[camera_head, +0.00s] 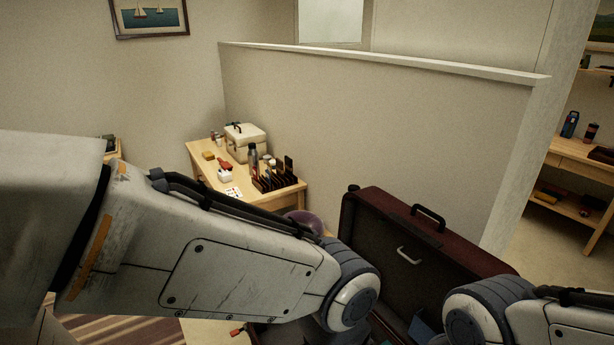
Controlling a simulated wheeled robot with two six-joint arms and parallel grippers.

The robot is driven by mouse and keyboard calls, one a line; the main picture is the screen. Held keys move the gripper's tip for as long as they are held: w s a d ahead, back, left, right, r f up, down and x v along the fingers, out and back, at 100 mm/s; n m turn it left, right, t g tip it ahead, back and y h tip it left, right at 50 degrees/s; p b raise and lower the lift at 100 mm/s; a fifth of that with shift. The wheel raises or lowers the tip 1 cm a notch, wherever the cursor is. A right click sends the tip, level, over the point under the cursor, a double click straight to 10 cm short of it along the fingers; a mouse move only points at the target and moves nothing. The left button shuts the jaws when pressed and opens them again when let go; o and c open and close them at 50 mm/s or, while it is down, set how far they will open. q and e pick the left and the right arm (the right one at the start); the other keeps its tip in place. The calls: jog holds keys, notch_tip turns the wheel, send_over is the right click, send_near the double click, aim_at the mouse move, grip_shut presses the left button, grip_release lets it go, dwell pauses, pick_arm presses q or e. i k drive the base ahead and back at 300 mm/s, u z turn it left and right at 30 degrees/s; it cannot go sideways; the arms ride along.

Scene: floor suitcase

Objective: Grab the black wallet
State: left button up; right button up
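I cannot make out a black wallet in the head view. An open dark red suitcase (470,262) stands on the floor at the lower middle right, its lid raised and its dark lining facing me. My two arms cover much of its lower part, and the bottom edge of the picture cuts it off. A bluish item (421,326) shows inside it between my arms. My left arm reaches in from the left and my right arm from the lower right. Both grippers are out of view, so their state does not show.
A wooden table (292,197) in the corner holds a cream case (245,140), a dark rack (278,180) and small items. A low partition wall (400,130) stands behind the suitcase. Wooden shelves (580,157) are at the right. A striped rug (125,331) lies lower left.

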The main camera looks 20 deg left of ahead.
aim_at(288, 162)
jog(key=u, duration=0.5)
jog(key=k, duration=0.6)
jog(key=u, duration=1.05)
jog(key=i, duration=1.1)
jog(key=u, duration=0.45)
jog(key=i, duration=3.45)
jog(key=z, duration=1.5)
jog(key=i, duration=1)
jog(key=z, duration=1.15)
jog(key=i, duration=0.4)
jog(key=z, duration=0.25)
